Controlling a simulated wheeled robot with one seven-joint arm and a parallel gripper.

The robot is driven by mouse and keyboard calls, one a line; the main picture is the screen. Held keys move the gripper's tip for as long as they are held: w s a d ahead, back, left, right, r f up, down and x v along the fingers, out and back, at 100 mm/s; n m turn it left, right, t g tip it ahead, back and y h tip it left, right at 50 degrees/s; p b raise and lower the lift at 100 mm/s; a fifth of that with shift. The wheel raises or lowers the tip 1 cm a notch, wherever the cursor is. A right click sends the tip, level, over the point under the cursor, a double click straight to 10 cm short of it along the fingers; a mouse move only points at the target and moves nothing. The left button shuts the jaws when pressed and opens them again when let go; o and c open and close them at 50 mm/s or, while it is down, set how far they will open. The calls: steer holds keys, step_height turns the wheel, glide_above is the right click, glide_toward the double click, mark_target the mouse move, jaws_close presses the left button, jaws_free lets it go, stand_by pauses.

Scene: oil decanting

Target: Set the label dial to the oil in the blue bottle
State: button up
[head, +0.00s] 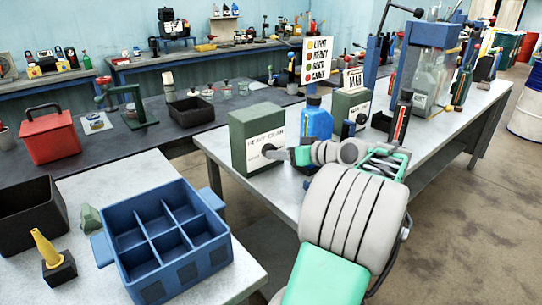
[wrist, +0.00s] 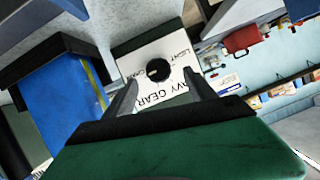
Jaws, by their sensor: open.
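The label dial is a dark knob (wrist: 158,70) on the white face of a green box (head: 241,150), on the right-hand bench. The wrist view shows LIGHT, CHAIN, HEAVY and GEAR lettered around the knob; its pointer direction is unclear. My gripper (head: 276,153) is open in front of this face. In the wrist view its two fingers (wrist: 160,95) flank the knob; contact cannot be told. The blue bottle (head: 316,122) stands upright just right of the box. A blue body, likely this bottle, shows at left in the wrist view (wrist: 50,108).
A sign (head: 317,60) lists LIGHT, HEAVY, GEAR and CHAIN with coloured dots. A second green box (head: 345,104) with a white face stands behind the bottle. A blue divided crate (head: 219,253) and a yellow funnel (head: 45,246) are on the near bench.

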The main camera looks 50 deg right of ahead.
steer(key=x, duration=0.4)
steer(key=shift+w+d+f, duration=0.15)
steer(key=shift+w+d, duration=0.05)
steer(key=shift+w, duration=0.05)
steer(key=shift+c, duration=0.5)
steer(key=c, duration=1.2)
steer(key=shift+a, duration=0.25)
steer(key=shift+c, duration=0.5)
steer(key=shift+d, duration=0.15)
steer(key=shift+f+b, duration=0.1)
steer(key=shift+b, duration=0.35)
